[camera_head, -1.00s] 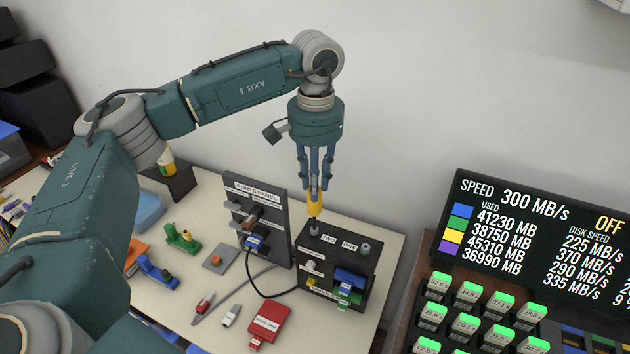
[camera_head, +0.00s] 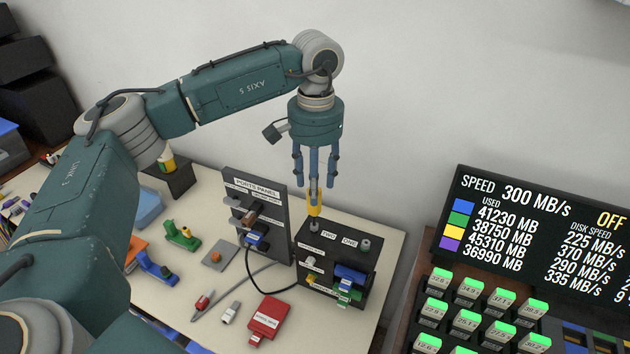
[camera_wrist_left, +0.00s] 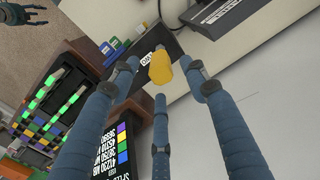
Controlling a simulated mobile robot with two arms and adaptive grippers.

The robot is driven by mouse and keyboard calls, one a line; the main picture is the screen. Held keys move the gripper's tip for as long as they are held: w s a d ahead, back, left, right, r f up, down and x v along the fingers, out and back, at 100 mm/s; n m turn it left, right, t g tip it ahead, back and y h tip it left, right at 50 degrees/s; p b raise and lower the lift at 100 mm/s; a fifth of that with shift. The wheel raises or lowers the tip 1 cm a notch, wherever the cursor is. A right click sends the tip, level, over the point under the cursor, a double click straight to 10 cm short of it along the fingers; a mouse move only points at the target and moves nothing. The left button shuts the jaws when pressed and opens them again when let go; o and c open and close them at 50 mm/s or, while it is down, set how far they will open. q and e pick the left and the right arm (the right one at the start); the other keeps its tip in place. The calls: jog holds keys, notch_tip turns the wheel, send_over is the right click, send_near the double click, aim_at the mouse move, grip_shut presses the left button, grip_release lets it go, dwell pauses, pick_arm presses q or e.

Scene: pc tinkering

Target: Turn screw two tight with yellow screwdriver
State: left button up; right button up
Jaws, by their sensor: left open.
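The yellow screwdriver (camera_head: 315,209) stands upright over screw two (camera_head: 314,226) on top of the black box (camera_head: 330,247), beside the label TWO. My left gripper (camera_head: 315,187) is directly above it, pointing down, with its fingers spread open. In the left wrist view the yellow handle (camera_wrist_left: 160,68) shows between the open fingers, apart from them. The fingers partly hide the screwdriver's upper end in the head view. Screw one (camera_head: 365,245) stands to the right. In the left wrist view, what looks like my right gripper (camera_wrist_left: 22,12) shows small at the top left, its state unclear.
The ports panel (camera_head: 256,215) stands left of the box, with a black cable (camera_head: 262,291) between them. A red drive (camera_head: 268,316) and small plugs lie in front. A display (camera_head: 540,240) and several green-topped blocks stand to the right.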

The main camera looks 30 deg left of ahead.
pick_arm(q)
jog(key=shift+r+p, duration=1.55)
jog(key=shift+r, duration=1)
jog(key=shift+f, duration=0.1)
notch_tip(320, 180, up, 12)
